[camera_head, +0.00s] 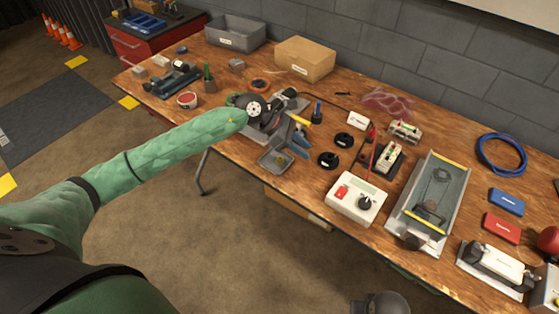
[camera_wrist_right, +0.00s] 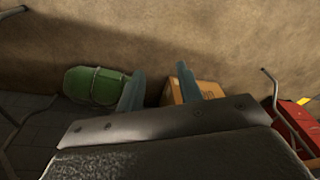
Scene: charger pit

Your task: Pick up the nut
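My left arm, in a green sleeve, reaches over the workbench in the head view. Its left gripper (camera_head: 291,143) points down above a small grey metal tray (camera_head: 266,163). Its two blue-grey fingers look apart, with nothing clearly between them. I cannot make out a nut; it may be too small to see or hidden by the fingers and the tray's wall. In the right wrist view my right gripper (camera_wrist_right: 160,88) has its two fingers spread apart and empty, away from the bench top.
Black spools (camera_head: 328,160), a white meter box (camera_head: 356,198) and a long grey tray (camera_head: 453,170) lie right of the left gripper. A cardboard box (camera_head: 305,60) and a grey bin (camera_head: 234,32) stand behind. The right wrist view shows floor, a green cylinder (camera_wrist_right: 92,85) and a cardboard box (camera_wrist_right: 208,90).

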